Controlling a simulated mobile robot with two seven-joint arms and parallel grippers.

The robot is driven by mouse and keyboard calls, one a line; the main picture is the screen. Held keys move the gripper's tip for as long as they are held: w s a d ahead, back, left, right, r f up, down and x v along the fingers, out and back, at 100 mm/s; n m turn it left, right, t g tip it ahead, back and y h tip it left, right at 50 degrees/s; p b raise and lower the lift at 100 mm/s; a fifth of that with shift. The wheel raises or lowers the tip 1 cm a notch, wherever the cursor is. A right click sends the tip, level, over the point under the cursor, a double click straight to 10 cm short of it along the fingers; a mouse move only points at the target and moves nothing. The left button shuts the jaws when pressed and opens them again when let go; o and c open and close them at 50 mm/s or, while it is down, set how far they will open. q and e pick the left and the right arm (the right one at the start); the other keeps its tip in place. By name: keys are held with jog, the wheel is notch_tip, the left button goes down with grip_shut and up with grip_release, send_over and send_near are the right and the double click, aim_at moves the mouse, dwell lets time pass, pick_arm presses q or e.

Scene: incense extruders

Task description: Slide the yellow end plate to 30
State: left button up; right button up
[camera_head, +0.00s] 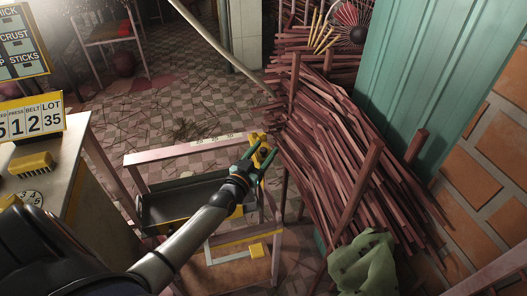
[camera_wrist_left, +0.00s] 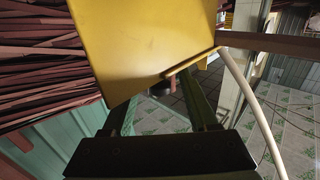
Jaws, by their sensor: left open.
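The yellow end plate (camera_head: 263,141) sits at the right end of the pale rail (camera_head: 180,149) of a low frame with a dark tray. The rail bears a white scale strip (camera_head: 211,139), whose numbers are too small to read. My left gripper (camera_head: 258,153) is open at the end plate, its fingers overlapping it in the head view. In the left wrist view, the yellow plate (camera_wrist_left: 145,45) fills the upper middle, just beyond the green fingers of the gripper (camera_wrist_left: 160,92). I cannot tell whether they touch it. My right gripper is out of view.
A large heap of reddish sticks (camera_head: 345,165) stands close to the right of the frame. A counter with a number sign (camera_head: 30,118) and a yellow brush (camera_head: 33,164) is at the left. A green sack (camera_head: 362,264) lies at the lower right. Tiled floor behind the rail is mostly open.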

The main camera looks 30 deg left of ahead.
pick_arm(q)
grip_shut()
dwell(0.5)
dwell(0.9)
